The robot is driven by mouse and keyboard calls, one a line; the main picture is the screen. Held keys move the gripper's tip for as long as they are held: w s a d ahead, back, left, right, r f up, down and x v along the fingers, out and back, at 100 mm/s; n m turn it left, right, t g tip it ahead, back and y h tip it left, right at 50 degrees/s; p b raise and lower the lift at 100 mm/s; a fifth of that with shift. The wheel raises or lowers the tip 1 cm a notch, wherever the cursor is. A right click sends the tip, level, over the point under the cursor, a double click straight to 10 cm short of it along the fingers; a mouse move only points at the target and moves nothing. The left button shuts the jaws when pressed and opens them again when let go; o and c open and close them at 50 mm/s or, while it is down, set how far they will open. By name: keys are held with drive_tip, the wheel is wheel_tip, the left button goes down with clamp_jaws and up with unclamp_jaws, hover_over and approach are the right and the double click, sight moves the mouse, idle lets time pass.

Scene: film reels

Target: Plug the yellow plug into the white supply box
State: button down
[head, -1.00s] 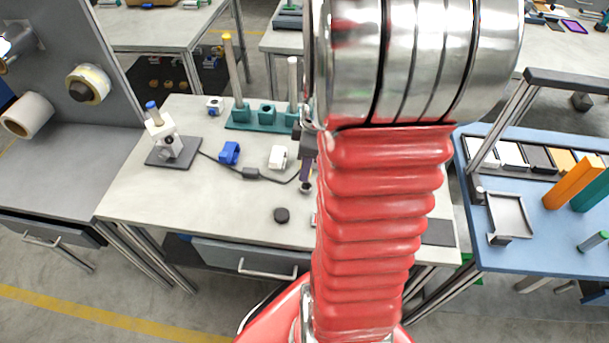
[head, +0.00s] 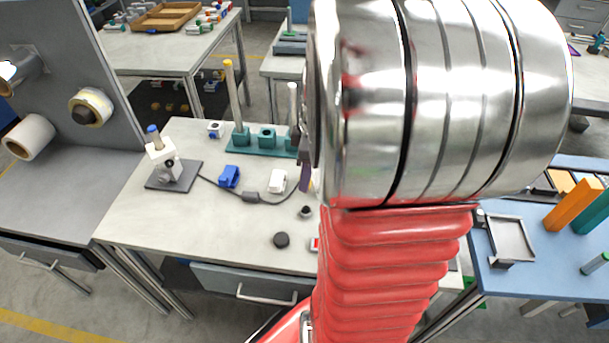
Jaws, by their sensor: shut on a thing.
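My gripper (head: 306,180) shows only as a purple finger at the left edge of my arm, low over the middle of the bench. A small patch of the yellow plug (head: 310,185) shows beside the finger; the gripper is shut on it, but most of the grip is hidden. A dark cable (head: 275,202) runs from the white device with a blue top (head: 165,160) through a dark inline block (head: 250,197) towards the gripper. I cannot pick out the white supply box for certain. A white and red thing (head: 315,244) is mostly hidden behind my arm.
A white block (head: 277,181) and a blue block (head: 229,177) lie left of the gripper. A small dark cylinder (head: 305,211) and a black disc (head: 281,240) are nearer the front. A teal stand with posts (head: 240,140) is behind. The bench's front left is clear.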

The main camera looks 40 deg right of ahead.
drive_tip(key=shift+w, duration=0.1)
drive_tip(key=w+a+f+m, duration=0.2)
drive_tip(key=w+a+m, duration=0.1)
drive_tip(key=w+a, duration=0.8)
drive_tip(key=w+a+f+m, duration=0.3)
drive_tip(key=w+a+m, duration=0.1)
drive_tip(key=w+a, duration=0.8)
drive_tip(key=shift+a+m+h, duration=0.3)
drive_tip(key=shift+a+h, duration=0.1)
drive_tip(key=shift+s, duration=0.2)
